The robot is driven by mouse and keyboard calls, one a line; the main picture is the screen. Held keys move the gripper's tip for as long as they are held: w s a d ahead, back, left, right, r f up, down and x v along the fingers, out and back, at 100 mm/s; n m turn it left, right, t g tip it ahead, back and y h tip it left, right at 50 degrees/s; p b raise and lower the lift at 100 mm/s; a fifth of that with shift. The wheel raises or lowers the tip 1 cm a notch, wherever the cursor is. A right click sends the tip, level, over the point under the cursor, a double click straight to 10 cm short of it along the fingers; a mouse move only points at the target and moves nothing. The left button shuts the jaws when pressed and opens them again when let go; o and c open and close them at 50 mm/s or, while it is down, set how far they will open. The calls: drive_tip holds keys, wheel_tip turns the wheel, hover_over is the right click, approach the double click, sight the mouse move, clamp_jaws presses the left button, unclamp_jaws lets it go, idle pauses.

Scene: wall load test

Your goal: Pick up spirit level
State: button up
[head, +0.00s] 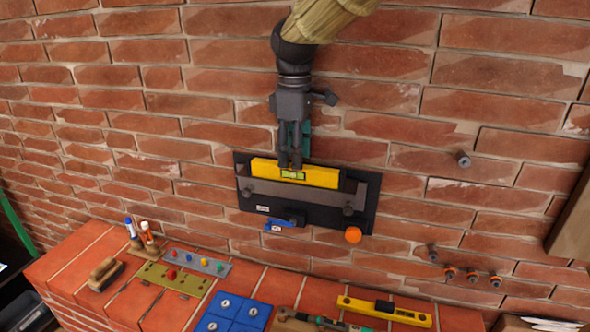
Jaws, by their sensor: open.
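A yellow spirit level (325,177) with a green vial lies along a grey bar (275,192) on a black wall panel (363,215). It tilts slightly down to the right. My gripper (290,162) points down from above, with its fingertips over the level's middle near the vial. The fingers cover part of its top edge, and I cannot tell whether they touch it. My gripper is open. A second yellow level-like bar (405,315) with a dark block on it lies on the brick ledge below.
The panel carries an orange knob (353,235) and a blue-handled piece (279,223). The brick ledge (75,260) holds a brush (104,273), markers, a blue tray (235,313) and a green-handled tool (328,322). Pegs (463,159) stick out of the wall at right.

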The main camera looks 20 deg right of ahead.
sight(295, 173)
drive_tip(key=shift+f+p, duration=0.65)
drive_tip(key=shift+f, duration=1.35)
clamp_jaws()
